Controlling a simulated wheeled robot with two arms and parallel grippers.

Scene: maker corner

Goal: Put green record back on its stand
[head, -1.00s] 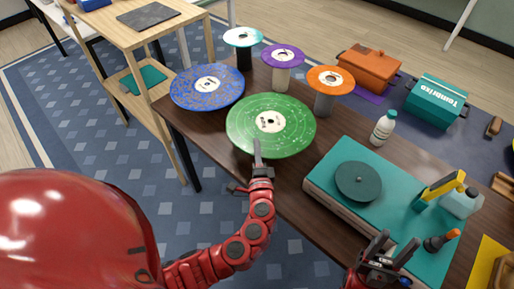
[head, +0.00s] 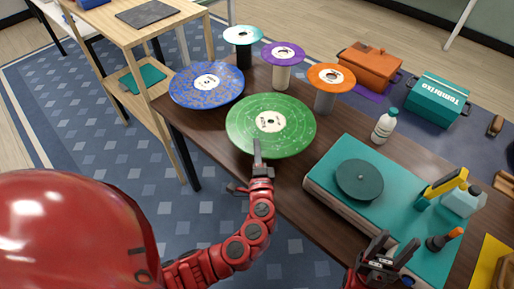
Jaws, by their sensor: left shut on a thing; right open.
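The green record (head: 285,122) is a large speckled disc with a pale label, lying roughly level at the middle of the brown table. My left gripper (head: 257,152) is shut on its near edge. What is under the green record is hidden, so I cannot tell whether it rests on a stand. My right gripper (head: 376,250) is open and empty, by the front edge of the teal turntable (head: 405,198). A blue record (head: 188,88) sits to the left of the green one.
Teal (head: 243,35), purple (head: 283,52) and orange (head: 331,76) discs top short posts behind the green record. A white bottle (head: 384,128) stands behind the turntable. A yellow-handled tool (head: 445,184) and a screwdriver (head: 440,241) are at right. Bare table (head: 300,175) lies between record and turntable.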

